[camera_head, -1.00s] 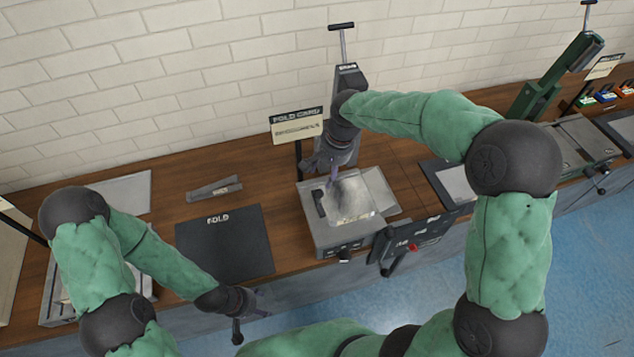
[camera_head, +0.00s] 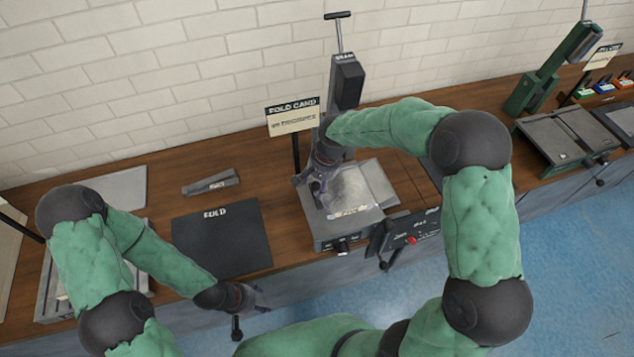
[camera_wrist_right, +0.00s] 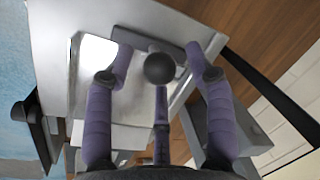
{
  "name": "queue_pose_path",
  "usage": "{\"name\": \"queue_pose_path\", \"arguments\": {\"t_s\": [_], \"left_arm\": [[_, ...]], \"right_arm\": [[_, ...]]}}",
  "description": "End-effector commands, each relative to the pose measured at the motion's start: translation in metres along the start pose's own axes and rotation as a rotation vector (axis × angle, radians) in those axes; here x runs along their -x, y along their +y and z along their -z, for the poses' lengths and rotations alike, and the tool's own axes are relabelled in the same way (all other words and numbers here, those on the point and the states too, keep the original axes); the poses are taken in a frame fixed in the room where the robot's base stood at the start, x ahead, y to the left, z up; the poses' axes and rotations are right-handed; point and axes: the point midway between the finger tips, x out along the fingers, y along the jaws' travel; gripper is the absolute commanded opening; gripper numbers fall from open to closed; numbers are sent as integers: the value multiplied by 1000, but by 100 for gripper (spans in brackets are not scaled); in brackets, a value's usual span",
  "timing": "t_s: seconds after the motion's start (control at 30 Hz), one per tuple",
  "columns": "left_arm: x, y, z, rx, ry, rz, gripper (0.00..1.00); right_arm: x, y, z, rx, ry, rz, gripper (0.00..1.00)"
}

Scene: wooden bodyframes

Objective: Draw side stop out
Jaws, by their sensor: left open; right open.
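The grey press-like machine (camera_head: 345,232) stands on the bench with a pale, shiny bed (camera_head: 352,190). In the right wrist view a dark flat bar (camera_wrist_right: 140,39) lies on the bed, with a round dark knob (camera_wrist_right: 159,68) near it; these look like the side stop, though I cannot be sure. My right gripper (camera_head: 318,196) is open over the bed's left side and hides that part in the head view. In the wrist view its purple fingers (camera_wrist_right: 160,90) spread around the knob; contact cannot be told. My left gripper (camera_head: 248,312) is open and empty by the bench's front edge.
A black fold mat (camera_head: 222,245) and a grey angled piece (camera_head: 210,184) lie left of the machine. A fold card sign (camera_head: 292,118) and a tall column with a T-handle (camera_head: 345,80) stand behind. A dark panel (camera_head: 405,235) hangs at the front right.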

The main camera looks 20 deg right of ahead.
Motion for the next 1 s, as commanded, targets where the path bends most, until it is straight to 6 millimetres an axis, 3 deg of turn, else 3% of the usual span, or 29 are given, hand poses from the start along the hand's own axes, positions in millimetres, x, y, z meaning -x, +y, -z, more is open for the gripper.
{"name": "queue_pose_path", "arguments": {"t_s": [0.07, 0.23, 0.53, 0.8, 1.0], "left_arm": [[0, 0, 0, 0, 0, 0, 59], [0, 0, 0, 0, 0, 0, 59], [0, 0, 0, 0, 0, 0, 59], [-1, 0, 0, 0, 0, 0, 59], [-1, 0, 0, 0, 0, 0, 59]], "right_arm": [[0, 0, 0, 0, 0, 0, 49], [0, 0, 0, 1, 0, 0, 1], [0, -2, -1, 1, 1, 0, 0], [-5, -30, -19, 5, 2, 2, 0], [-5, -32, -20, 1, 2, 3, 0]]}}
